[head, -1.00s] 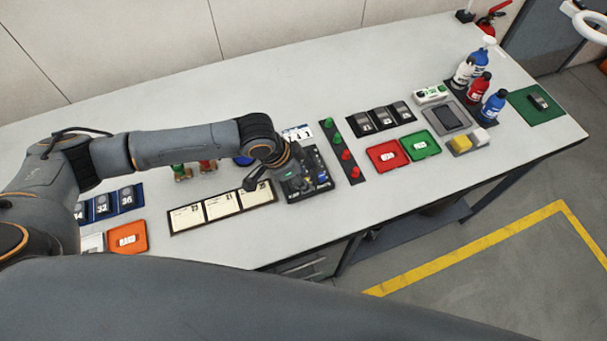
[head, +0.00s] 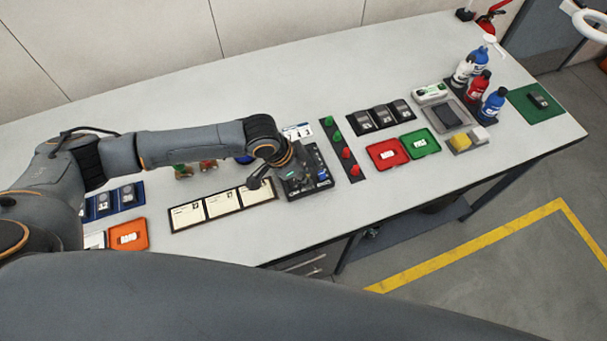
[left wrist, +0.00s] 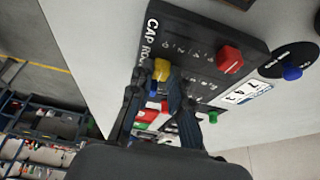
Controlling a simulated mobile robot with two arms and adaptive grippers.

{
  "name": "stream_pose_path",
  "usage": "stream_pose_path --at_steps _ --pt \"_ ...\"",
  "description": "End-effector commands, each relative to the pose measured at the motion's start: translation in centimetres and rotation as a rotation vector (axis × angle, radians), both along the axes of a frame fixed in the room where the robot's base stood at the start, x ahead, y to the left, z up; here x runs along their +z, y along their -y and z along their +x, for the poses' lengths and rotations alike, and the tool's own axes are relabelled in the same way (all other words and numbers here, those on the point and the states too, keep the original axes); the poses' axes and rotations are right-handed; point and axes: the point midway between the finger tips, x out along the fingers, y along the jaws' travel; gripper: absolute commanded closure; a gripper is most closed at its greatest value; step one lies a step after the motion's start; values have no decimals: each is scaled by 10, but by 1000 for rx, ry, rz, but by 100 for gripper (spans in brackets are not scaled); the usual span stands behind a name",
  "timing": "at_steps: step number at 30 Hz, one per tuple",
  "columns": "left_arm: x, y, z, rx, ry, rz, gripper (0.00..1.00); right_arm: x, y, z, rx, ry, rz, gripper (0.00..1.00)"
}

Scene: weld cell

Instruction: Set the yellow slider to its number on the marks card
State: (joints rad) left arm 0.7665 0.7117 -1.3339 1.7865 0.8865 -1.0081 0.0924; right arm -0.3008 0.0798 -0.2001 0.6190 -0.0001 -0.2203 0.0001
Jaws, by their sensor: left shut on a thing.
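In the head view my left gripper (head: 285,178) is over the panel (head: 318,172) and hides the yellow slider. The white marks card (left wrist: 246,92), with dark numbers, lies beside the panel; it also shows behind my wrist in the head view (head: 298,131). The card's numbers are too small to read surely. My right gripper is out of view.
A black strip with green and red knobs (head: 343,150) stands right of the panel. A row of cream cards (head: 222,204) lies left of it. Red (head: 385,153) and green trays (head: 420,144) and several bottles (head: 480,85) are farther right. The bench's back middle is clear.

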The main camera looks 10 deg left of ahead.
Motion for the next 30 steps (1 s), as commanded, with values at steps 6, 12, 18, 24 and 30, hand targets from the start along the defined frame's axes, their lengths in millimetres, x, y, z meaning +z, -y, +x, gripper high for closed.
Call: stream_pose_path --at_steps 6,12,18,24,30 --pt "0 -17 25 3 2 1 100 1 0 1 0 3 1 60" --pt "0 -18 26 2 1 -1 100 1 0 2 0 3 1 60" --pt "0 -18 26 1 1 -1 60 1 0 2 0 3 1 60" --pt "0 -18 26 1 1 -1 58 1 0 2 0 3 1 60" --pt "6 -20 25 2 2 0 58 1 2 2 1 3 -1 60"
